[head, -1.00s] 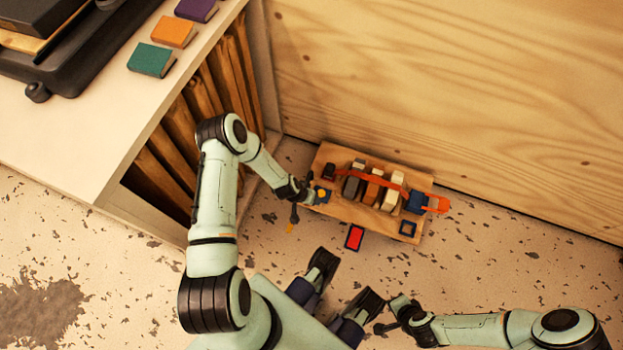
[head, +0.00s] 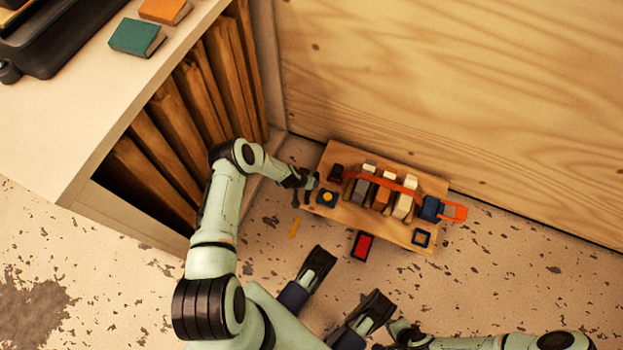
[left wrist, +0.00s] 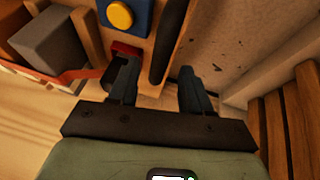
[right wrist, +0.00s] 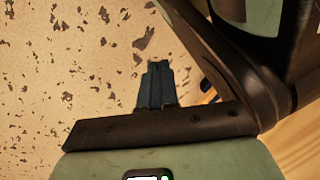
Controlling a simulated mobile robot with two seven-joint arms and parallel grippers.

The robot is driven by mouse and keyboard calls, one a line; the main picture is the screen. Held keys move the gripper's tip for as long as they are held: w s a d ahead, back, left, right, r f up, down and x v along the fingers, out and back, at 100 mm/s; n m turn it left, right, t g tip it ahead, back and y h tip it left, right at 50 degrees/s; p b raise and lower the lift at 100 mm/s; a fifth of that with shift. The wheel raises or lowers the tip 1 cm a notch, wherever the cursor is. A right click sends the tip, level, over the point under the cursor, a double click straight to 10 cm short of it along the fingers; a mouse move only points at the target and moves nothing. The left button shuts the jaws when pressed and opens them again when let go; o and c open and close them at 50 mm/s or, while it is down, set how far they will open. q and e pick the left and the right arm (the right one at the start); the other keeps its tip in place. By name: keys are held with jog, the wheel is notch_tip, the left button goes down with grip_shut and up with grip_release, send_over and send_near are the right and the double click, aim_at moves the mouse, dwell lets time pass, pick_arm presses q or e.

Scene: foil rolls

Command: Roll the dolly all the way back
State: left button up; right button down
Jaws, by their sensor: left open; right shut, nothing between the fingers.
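The dolly (head: 345,212), a wooden board loaded with several blocks under an orange strap (head: 385,180), sits on the floor by the plywood wall. My left gripper (head: 309,186) is at the dolly's left end, open. In the left wrist view its fingers (left wrist: 158,88) are spread near the board's end (left wrist: 150,50), which has a dark bar (left wrist: 168,42) along it. One finger is by a red and black block (left wrist: 123,52), the other over floor. I cannot tell whether they touch. My right gripper (right wrist: 155,85) is shut and empty, low and right in the head view, away from the dolly.
A plywood wall (head: 450,90) runs close behind the dolly. A pale shelf unit (head: 100,150) with upright wooden slats stands left of my left arm. A red, dark-framed pad (head: 361,246) is at the dolly's front edge. Speckled floor (head: 500,270) is clear to the right.

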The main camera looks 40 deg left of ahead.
pick_arm(q)
jog(key=shift+b+x, duration=0.35)
jog(key=shift+x, duration=0.65)
pick_arm(e)
jog(key=shift+s+d+f+g, duration=0.1)
jog(key=shift+s+f+g, duration=0.1)
jog(key=shift+s+f, duration=0.25)
jog(key=shift+s+f+g, duration=0.2)
jog(key=shift+s, duration=0.4)
pick_arm(q)
jog(key=shift+d, duration=0.1)
grip_shut()
